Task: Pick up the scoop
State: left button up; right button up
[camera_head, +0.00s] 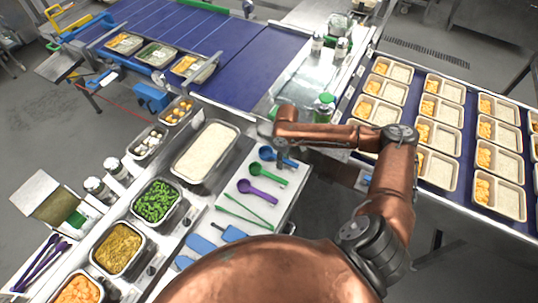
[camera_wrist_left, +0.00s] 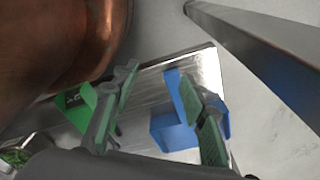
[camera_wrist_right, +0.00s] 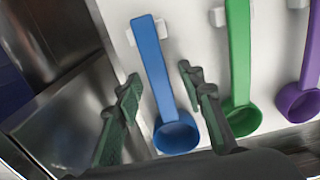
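The scoops lie in a row on a white board (camera_head: 290,200) in the head view: a blue scoop (camera_head: 266,153), a green scoop (camera_head: 270,175) and a purple scoop (camera_head: 258,192). My right gripper (camera_head: 279,153) is at the blue scoop. In the right wrist view my right gripper (camera_wrist_right: 162,82) is open, with the blue scoop (camera_wrist_right: 153,65) between its fingers. The green scoop (camera_wrist_right: 239,55) and purple scoop (camera_wrist_right: 308,75) lie to the right. Finger contact cannot be told. My left gripper (camera_wrist_left: 160,78) is open and empty in the left wrist view; the head view does not show it.
A rice pan (camera_head: 236,130) stands left of the scoops. Green tongs (camera_head: 247,212) and blue spatulas (camera_head: 202,245) lie nearer on the board. Food pans, including green beans (camera_head: 157,201), line the left. Filled trays (camera_head: 497,161) cover the right conveyor.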

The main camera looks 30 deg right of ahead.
grip_shut()
jog(key=shift+r, duration=0.1)
dwell(0.5)
jog(key=shift+r, duration=0.5)
notch_tip(320, 180, up, 2)
jog(key=shift+w+r, duration=0.1)
jog(key=shift+r, duration=0.1)
jog(key=w+a+r+p, duration=0.2)
jog(key=a+r+p, duration=0.7)
jog(key=a+r, duration=0.4)
notch_tip(320, 180, up, 3)
jog(key=shift+a+f, duration=0.2)
jog(key=shift+a, duration=0.2)
